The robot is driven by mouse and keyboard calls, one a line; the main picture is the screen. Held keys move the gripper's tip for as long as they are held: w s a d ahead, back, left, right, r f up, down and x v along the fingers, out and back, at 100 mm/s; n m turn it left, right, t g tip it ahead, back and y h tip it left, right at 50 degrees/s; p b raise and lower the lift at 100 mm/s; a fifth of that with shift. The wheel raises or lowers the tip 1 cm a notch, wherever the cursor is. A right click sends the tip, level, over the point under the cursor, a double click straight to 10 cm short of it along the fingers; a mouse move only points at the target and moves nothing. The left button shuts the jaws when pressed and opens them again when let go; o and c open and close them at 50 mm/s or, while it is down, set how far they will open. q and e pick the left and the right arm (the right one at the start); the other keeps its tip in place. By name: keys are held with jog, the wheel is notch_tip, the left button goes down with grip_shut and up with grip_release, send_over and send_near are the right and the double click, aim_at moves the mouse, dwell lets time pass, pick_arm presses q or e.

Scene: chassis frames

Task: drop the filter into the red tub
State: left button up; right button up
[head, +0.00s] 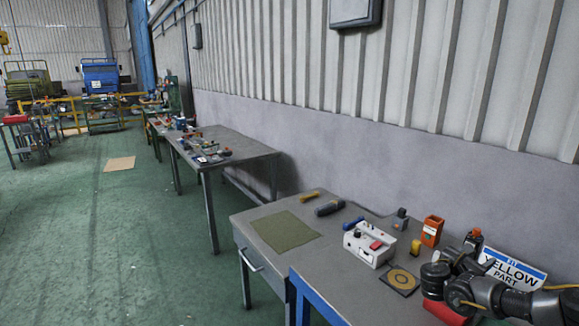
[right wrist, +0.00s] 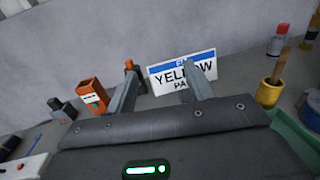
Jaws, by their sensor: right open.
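My right gripper (head: 459,257) is at the right of the near workbench in the head view. In the right wrist view its two fingers (right wrist: 163,88) are spread apart, with nothing held between them. A red object (head: 443,312), perhaps the red tub, shows at the bench's front, partly hidden under my right arm; I cannot tell its full shape. I cannot pick out the filter for certain in either view. My left gripper is not in view.
A "YELLOW PART" sign (right wrist: 182,73) stands beyond the fingers, close to the wall. An orange box (head: 432,231), a white control box (head: 368,248) and a yellow piece (head: 416,247) stand left of the gripper. A green container (right wrist: 296,136) is at the wrist view's right. The green mat (head: 284,231) is bare.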

jog(key=b+v, duration=0.2)
jog(key=v, duration=0.8)
jog(key=shift+a+b, duration=0.3)
jog(key=shift+s, duration=0.15)
